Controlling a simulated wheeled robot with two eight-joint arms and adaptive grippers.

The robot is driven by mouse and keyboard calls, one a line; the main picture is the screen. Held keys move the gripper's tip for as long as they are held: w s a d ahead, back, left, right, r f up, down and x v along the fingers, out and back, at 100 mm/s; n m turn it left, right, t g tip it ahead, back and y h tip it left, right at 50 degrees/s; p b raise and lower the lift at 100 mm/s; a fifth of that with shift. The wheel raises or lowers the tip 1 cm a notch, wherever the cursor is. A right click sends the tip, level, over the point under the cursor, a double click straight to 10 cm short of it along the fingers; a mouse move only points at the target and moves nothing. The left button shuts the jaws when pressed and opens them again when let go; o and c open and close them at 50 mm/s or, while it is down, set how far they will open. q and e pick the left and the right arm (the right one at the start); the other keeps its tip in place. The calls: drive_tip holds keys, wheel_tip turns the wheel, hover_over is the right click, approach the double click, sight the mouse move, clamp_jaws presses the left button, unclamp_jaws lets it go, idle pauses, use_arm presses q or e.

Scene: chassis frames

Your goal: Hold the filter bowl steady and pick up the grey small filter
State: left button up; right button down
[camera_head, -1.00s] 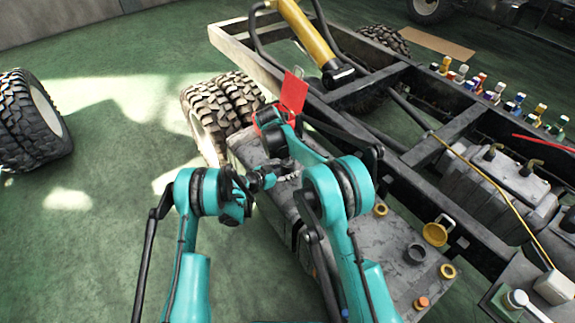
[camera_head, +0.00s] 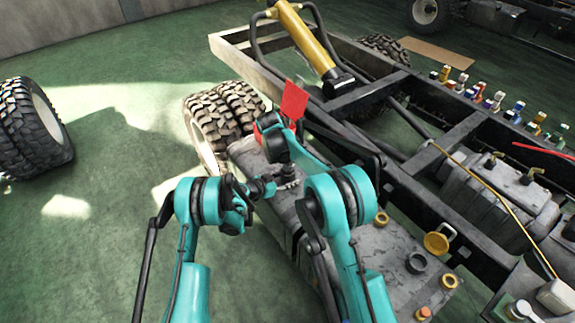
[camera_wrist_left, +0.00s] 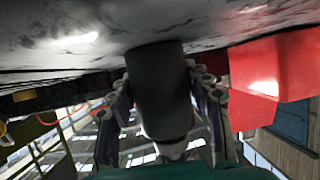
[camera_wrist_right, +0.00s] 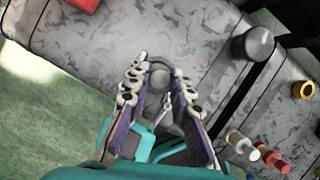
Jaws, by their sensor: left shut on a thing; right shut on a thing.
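My left gripper (camera_head: 268,188) is on top of the grey tank, coming in from the left. In the left wrist view its fingers (camera_wrist_left: 163,95) are on both sides of a dark upright cylinder (camera_wrist_left: 160,80), which looks like the filter bowl. My right gripper (camera_wrist_right: 165,90) points down over the tank. Whether the filter is clear of the bowl cannot be told. In the head view my right arm partly hides this spot.
A red plate (camera_head: 294,100) stands behind the grippers. The black chassis frame (camera_head: 440,160) runs along the right, with several small bottles.

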wheel_tip(320, 180, up, 8)
drive_tip(key=shift+f, duration=0.1)
use_arm(q)
drive_tip(key=o, duration=1.4)
drive_tip(key=shift+a, duration=0.1)
